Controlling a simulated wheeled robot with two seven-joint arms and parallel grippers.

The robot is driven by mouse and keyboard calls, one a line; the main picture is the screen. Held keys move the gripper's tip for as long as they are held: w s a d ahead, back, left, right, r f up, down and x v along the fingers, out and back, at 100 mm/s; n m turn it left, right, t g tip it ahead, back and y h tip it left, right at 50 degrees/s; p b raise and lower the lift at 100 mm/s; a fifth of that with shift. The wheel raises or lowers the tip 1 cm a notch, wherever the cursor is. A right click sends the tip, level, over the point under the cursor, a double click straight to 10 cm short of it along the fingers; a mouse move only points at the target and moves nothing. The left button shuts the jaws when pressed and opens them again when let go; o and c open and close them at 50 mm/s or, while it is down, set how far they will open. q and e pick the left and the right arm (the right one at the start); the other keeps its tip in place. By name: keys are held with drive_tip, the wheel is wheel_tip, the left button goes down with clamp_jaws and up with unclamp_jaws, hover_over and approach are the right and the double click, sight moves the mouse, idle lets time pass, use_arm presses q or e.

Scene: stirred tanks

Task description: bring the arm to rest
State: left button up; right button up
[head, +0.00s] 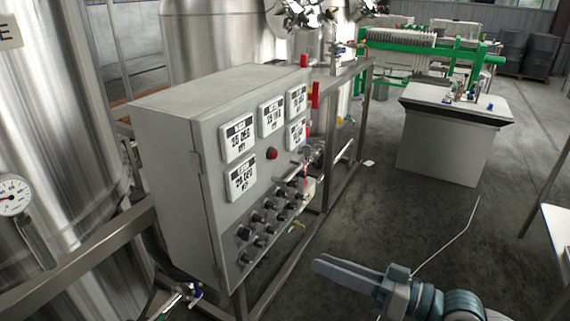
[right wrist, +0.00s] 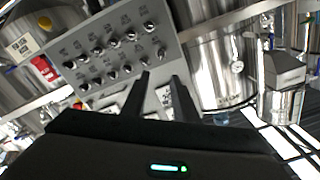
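My right gripper (head: 318,265) is low in the middle right of the head view, with its fingers pointing left toward the grey control cabinet. It hangs over the dark floor, apart from the cabinet. In the right wrist view its two dark fingers (right wrist: 161,76) stand apart with a gap between them. Nothing shows held in the gap. Beyond the fingertips is the knob panel (right wrist: 118,48). My left gripper is in neither view.
The control cabinet (head: 170,170) has several displays and a red button (head: 272,153). Steel tanks (head: 45,130) stand left and behind. A grey bench (head: 445,145) stands at the back right, and a white table edge (head: 562,235) at the right.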

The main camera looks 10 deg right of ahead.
drive_tip(key=w+d+f+m+t+h, duration=0.1)
drive_tip(key=w+d+f+h, duration=0.15)
drive_tip(key=f, duration=0.65)
drive_tip(key=w+d+f+m+h, duration=0.1)
drive_tip(key=w+d+f+h, duration=0.15)
drive_tip(key=f, duration=0.65)
drive_tip(key=w+d+f+m+t+h, duration=0.1)
drive_tip(key=w+d+f+h, duration=0.15)
drive_tip(key=f, duration=0.65)
drive_tip(key=s+d+f+h, duration=0.15)
drive_tip(key=s+f, duration=0.25)
drive_tip(key=f, duration=0.6)
drive_tip(key=s+a+f+g+h, duration=0.2)
drive_tip(key=s+f+g, duration=0.1)
drive_tip(key=s+f, duration=0.9)
drive_tip(key=s+a+f+g+h, duration=0.2)
drive_tip(key=s+f+g, duration=0.1)
drive_tip(key=s+f, duration=1)
wheel_tip(320, 180, down, 3)
drive_tip(key=shift+a+r+n+g, duration=0.1)
drive_tip(key=shift+a+n+g, duration=0.25)
drive_tip(key=shift+n+g, duration=0.05)
